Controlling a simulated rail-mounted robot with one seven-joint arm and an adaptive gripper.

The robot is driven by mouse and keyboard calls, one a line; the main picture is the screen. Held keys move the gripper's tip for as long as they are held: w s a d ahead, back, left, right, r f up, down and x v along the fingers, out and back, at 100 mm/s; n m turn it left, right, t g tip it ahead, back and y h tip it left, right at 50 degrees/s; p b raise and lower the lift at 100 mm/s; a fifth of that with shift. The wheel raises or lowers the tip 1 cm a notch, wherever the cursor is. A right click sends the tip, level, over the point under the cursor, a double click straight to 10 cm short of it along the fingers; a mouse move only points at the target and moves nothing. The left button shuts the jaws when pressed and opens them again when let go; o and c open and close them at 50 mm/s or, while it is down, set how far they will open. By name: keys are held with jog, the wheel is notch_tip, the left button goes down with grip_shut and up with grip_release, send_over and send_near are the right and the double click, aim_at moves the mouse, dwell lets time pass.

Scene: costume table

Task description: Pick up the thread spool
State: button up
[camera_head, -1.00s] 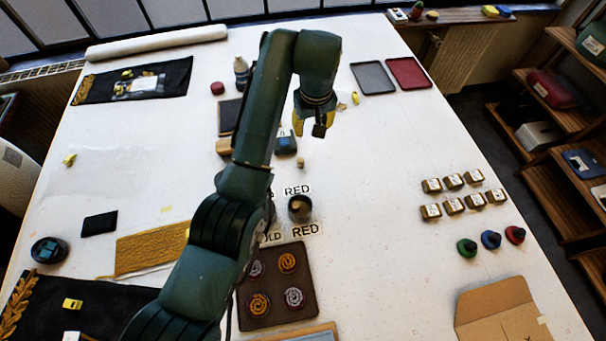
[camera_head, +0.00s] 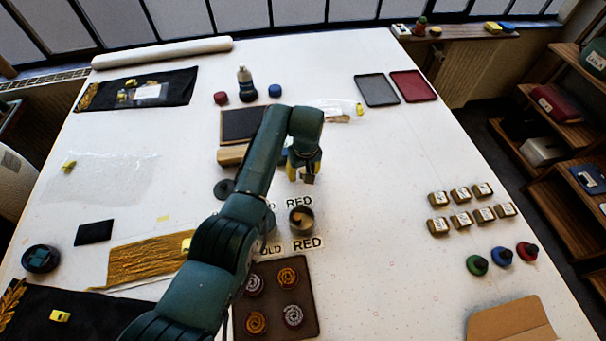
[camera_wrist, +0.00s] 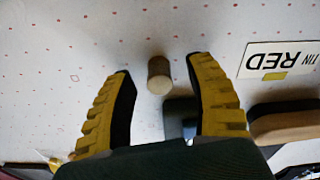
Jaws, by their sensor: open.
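The likely thread spool (camera_wrist: 159,75) is a small tan-brown cylinder with a pale end. In the wrist view it stands on the white table between my fingertips, with a gap on each side. My gripper (camera_wrist: 158,68) is open and empty, with its yellow ridged fingers to the left and right of the spool. In the head view my gripper (camera_head: 304,174) points down above the table, behind a round tin (camera_head: 301,220). The spool is not distinguishable there, apparently hidden by the gripper.
A RED label (camera_wrist: 283,60) lies right of the spool in the wrist view. A dark brown tray (camera_head: 276,325) with several patterned discs is in front of the tin. Several small labelled blocks (camera_head: 461,194) stand at right. The table between them and my gripper is clear.

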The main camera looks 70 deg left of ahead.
aim_at(303, 170)
jog(key=shift+a+f, duration=0.1)
jog(key=shift+f, duration=0.25)
jog(key=c, duration=1)
notch_tip(303, 170, up, 10)
jog(key=shift+p, duration=0.7)
grip_shut()
jog(key=shift+o, duration=0.5)
grip_release()
grip_shut()
jog(key=shift+w+a, duration=0.1)
jog(key=shift+w, duration=0.05)
